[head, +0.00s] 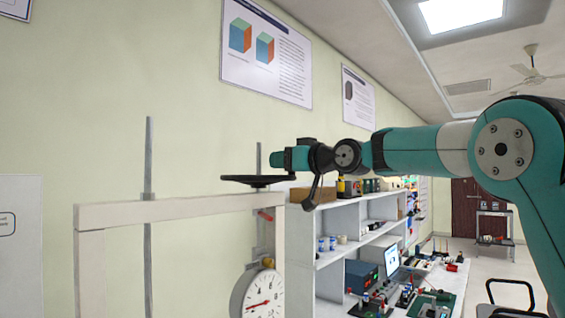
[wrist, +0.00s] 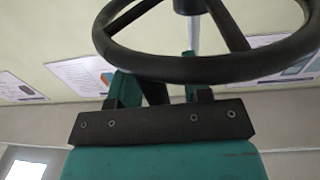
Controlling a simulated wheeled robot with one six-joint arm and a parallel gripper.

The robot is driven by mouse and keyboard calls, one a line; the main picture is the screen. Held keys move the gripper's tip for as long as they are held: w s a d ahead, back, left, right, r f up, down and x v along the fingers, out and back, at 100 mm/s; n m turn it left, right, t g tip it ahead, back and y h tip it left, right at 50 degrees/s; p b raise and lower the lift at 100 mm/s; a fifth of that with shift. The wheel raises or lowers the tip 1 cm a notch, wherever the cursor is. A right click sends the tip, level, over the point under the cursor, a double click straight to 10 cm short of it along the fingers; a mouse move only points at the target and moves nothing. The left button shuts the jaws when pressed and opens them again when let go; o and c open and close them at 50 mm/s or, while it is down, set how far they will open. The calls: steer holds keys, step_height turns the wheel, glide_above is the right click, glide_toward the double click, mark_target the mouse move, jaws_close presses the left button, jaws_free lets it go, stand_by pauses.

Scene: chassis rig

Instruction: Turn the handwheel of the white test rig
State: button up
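The white test rig (head: 160,210) stands at the left in the head view. Its black handwheel (head: 258,181) lies flat on top, around an upright grey rod. In the wrist view the handwheel (wrist: 215,68) fills the upper part, with its spokes and hub visible. My gripper (head: 284,160) is just above the right side of the wheel rim in the head view. In the wrist view my gripper (wrist: 165,84) has its teal fingers apart, partly hidden by the rim. I cannot tell whether a finger touches the wheel.
A round dial gauge (head: 262,298) hangs on the rig below the wheel. A second grey rod (head: 149,160) rises at the rig's left. A white shelf (head: 345,225) with boxes and small items stands behind on the right. The wall above the wheel carries posters (head: 265,50).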

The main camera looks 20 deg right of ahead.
steer(key=shift+d, duration=0.1)
steer(key=shift+s+d+f, duration=0.1)
steer(key=shift+s, duration=0.1)
steer(key=b+v, duration=0.8)
steer(key=v, duration=0.9)
